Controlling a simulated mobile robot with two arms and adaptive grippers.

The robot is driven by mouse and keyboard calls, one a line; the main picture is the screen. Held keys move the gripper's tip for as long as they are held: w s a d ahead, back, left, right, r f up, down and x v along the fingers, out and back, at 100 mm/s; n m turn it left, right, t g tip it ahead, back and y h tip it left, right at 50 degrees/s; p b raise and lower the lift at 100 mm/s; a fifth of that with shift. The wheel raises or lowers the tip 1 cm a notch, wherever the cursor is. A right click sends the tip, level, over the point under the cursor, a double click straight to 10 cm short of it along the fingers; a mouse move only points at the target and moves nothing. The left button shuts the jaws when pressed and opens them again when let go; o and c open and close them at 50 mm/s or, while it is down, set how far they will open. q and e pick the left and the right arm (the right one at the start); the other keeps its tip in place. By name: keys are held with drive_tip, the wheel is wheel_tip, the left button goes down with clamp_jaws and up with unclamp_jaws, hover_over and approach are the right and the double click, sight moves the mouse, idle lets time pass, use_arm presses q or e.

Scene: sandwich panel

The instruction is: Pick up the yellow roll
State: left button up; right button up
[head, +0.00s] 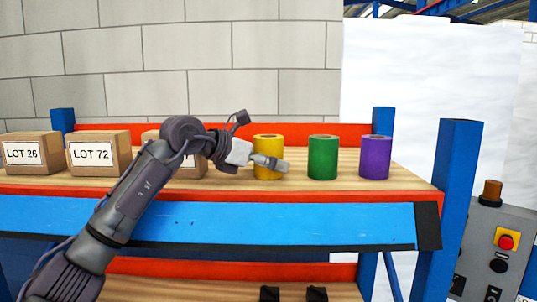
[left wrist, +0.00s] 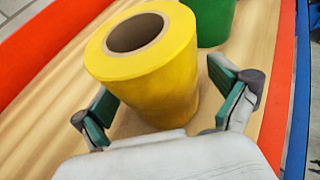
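The yellow roll (head: 266,145) stands upright on the wooden shelf, left of a green roll (head: 322,157). My left gripper (head: 279,163) is in front of the yellow roll and hides part of it. In the left wrist view the yellow roll (left wrist: 158,75) is between the two green-padded fingers of my left gripper (left wrist: 168,103). The fingers are open wide, with gaps visible beside the roll, so they do not appear to grip it.
A purple roll (head: 375,157) stands right of the green one. Cardboard boxes, LOT 26 (head: 31,140) and LOT 72 (head: 98,139), stand at the left; a third is partly behind my arm. A blue upright (head: 455,190) bounds the shelf's right end.

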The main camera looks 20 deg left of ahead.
use_arm(q)
drive_tip(key=c, duration=1)
drive_tip(key=shift+c, duration=1)
use_arm(e)
drive_tip(key=shift+s+f, duration=0.1)
drive_tip(key=shift+s, duration=0.9)
use_arm(q)
drive_tip(key=shift+r, duration=0.1)
